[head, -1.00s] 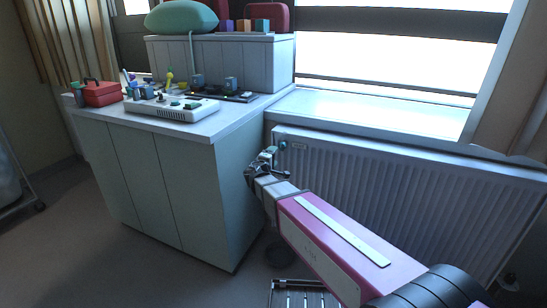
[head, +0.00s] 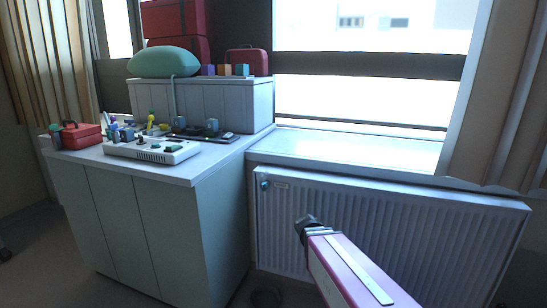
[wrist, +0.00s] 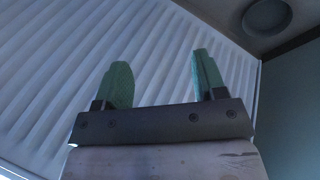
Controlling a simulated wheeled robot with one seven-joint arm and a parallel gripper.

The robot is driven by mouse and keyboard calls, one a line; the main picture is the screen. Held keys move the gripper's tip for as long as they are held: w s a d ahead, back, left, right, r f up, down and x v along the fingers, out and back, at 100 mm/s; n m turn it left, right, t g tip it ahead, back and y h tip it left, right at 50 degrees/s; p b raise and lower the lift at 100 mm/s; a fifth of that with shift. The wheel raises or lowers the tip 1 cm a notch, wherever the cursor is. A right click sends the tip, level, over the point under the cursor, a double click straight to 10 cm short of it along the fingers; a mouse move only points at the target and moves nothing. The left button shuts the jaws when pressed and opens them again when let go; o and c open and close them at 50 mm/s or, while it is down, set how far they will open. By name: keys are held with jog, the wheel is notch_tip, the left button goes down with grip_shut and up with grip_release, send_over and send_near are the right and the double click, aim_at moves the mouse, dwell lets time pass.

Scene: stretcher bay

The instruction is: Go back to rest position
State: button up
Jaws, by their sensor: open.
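My gripper (wrist: 160,82) is open and empty in the wrist view, its two green fingers spread apart in front of a white ribbed surface. In the head view my gripper (head: 304,226) is small and dark at the end of my pink arm, in front of the radiator (head: 390,225). Its fingers cannot be made out there. It is to the right of the cabinet and apart from it.
A cabinet (head: 150,232) stands at left with a white control box (head: 152,148), a red toolbox (head: 80,136) and small items on top. A raised box (head: 225,103) carries a green cushion (head: 163,62). A window sill (head: 345,147) runs above the radiator.

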jog(key=s+f+m+g+y, duration=0.1)
jog(key=s+m+g+y, duration=0.1)
jog(key=s+y, duration=0.2)
jog(key=shift+s+d+f+y, duration=0.25)
jog(key=shift+s+d+y, duration=0.05)
jog(key=shift+s, duration=1.25)
dwell(0.5)
